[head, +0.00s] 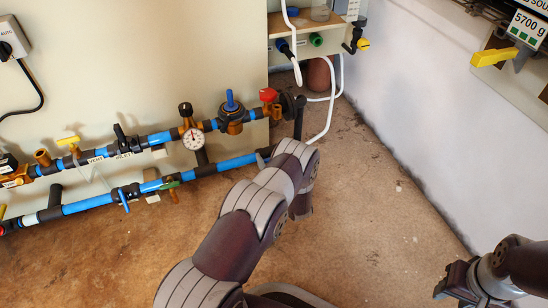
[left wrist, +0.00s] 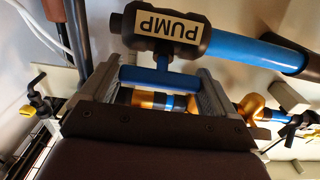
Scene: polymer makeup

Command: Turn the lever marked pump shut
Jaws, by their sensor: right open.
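The black valve body marked PUMP (left wrist: 170,30) shows in the left wrist view, its label upside down, with a blue pipe running right from it. Its blue lever (left wrist: 158,78) is a short crossbar on a stem, lying across the gap between the fingers of my left gripper (left wrist: 157,90). The fingers are well apart, one at each end of the bar; whether they press on it is unclear. In the head view my left arm hides the lever and its own fingertips. My right gripper (head: 456,283) is open and empty at the lower right, far from the pipes.
The upper pipe carries a gauge (head: 193,138), a blue-topped valve (head: 231,112) and a red-handled valve (head: 268,97). A lower blue pipe (head: 100,201) runs beneath. A white hose (head: 328,108) hangs behind. A shelf with a scale (head: 520,60) is on the right wall. The floor right of my arm is clear.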

